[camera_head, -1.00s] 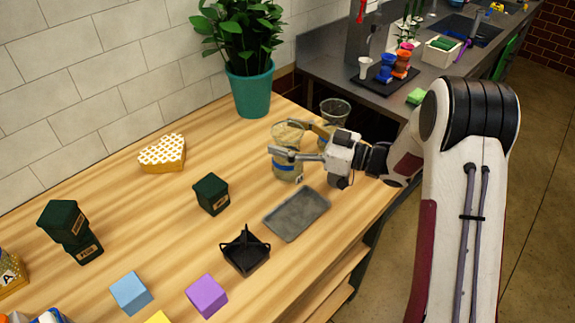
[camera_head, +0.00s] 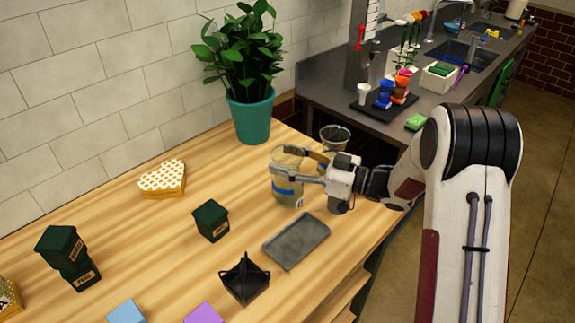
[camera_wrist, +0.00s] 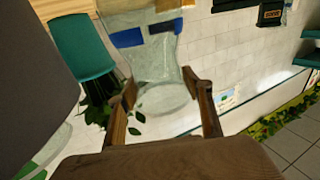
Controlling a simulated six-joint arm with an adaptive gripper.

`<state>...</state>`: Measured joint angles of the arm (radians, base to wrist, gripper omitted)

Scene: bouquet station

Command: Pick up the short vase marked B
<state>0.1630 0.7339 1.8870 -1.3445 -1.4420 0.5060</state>
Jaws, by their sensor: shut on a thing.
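A clear glass vase (camera_head: 287,165) with a blue band and a small label stands upright near the back right of the wooden table; I cannot read a letter on it. My gripper (camera_head: 294,168) reaches in from the right with its fingers shut on the upper part of the vase. In the wrist view the vase (camera_wrist: 160,60) lies between the two brown-looking fingertips (camera_wrist: 160,92), its blue and tan marks showing. I see no clear gap between the vase base and the table.
A second, dark-filled glass (camera_head: 335,136) stands just behind my gripper. A potted plant (camera_head: 250,115) is at the wall. A grey tray (camera_head: 296,240), a black holder (camera_head: 244,278) and a dark green box (camera_head: 211,220) are in front.

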